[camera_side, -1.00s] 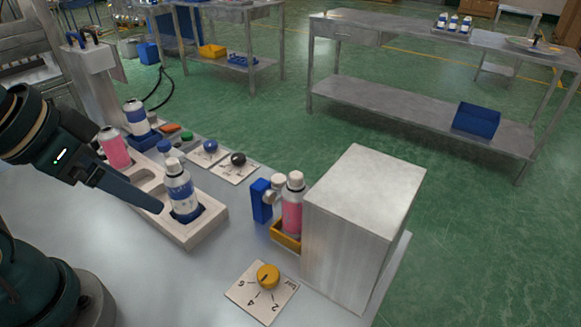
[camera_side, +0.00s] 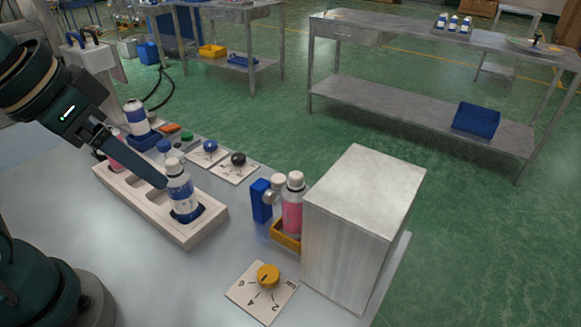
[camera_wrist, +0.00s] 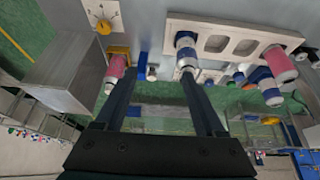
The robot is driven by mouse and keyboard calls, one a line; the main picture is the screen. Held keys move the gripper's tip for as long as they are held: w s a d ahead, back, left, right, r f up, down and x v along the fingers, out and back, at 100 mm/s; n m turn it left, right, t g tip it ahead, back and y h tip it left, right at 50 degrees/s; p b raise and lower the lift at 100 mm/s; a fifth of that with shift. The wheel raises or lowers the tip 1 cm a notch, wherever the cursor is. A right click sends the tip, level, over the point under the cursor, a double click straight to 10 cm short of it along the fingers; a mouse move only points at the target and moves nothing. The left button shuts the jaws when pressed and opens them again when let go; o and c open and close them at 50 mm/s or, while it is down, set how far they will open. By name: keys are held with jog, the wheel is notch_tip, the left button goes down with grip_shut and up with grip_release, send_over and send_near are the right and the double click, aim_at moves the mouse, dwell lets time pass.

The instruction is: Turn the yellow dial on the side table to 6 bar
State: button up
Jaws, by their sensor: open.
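The yellow dial (camera_side: 268,275) sits on a pale square plate (camera_side: 247,291) at the front of the grey table. The plate bears a scale with 2, 4, 6 and "bar". I cannot tell which mark the dial points to. In the wrist view the dial (camera_wrist: 104,27) is at the upper left, beyond my left finger. My gripper (camera_side: 160,184) is open, its fingers pointing down to the right beside the blue-and-white bottle in the tray, well left of the dial. The wrist view shows the two fingers apart with my gripper (camera_wrist: 156,77) empty.
The cream tray (camera_side: 158,219) holds a blue-and-white bottle (camera_side: 181,190) close to my fingers. A pink bottle (camera_side: 292,212) in a yellow holder and a grey metal box (camera_side: 345,240) stand right behind the dial. The tabletop between tray and dial is clear.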

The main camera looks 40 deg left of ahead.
jog(key=w+d+r+m+g, duration=0.2)
jog(key=w+d, duration=0.2)
jog(key=m+g, duration=0.3)
send_over(267, 273)
notch_tip(267, 273, down, 8)
notch_tip(267, 273, down, 11)
jog(key=shift+f, duration=0.15)
grip_shut()
